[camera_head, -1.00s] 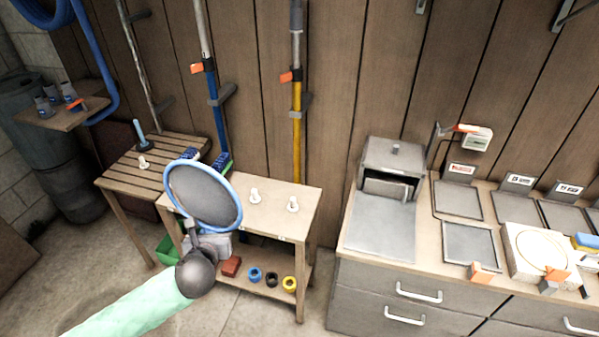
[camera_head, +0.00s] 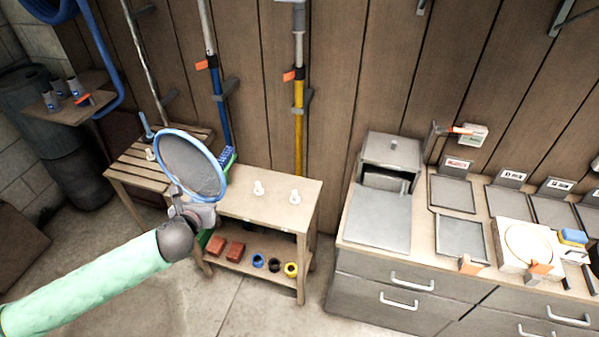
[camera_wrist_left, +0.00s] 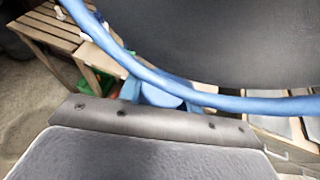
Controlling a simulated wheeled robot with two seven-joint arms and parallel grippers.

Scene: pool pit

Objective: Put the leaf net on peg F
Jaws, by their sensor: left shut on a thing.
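The leaf net (camera_head: 188,163), a blue hoop with dark grey mesh, is raised and tilted in front of the small wooden table. My left gripper (camera_head: 188,207) is shut on the net's lower end, below the hoop. In the left wrist view the blue rim and dark mesh of the net (camera_wrist_left: 215,45) fill the upper right, close to the gripper. I cannot make out which peg is F; no peg letter is legible. My right gripper is not in view.
White knobs stand on the small table (camera_head: 235,206), with red blocks and coloured rings on its shelf. A slatted table (camera_head: 135,172) is at left. Poles hang on wall brackets (camera_head: 229,85). A counter (camera_head: 425,232) with trays and a metal box is at right.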

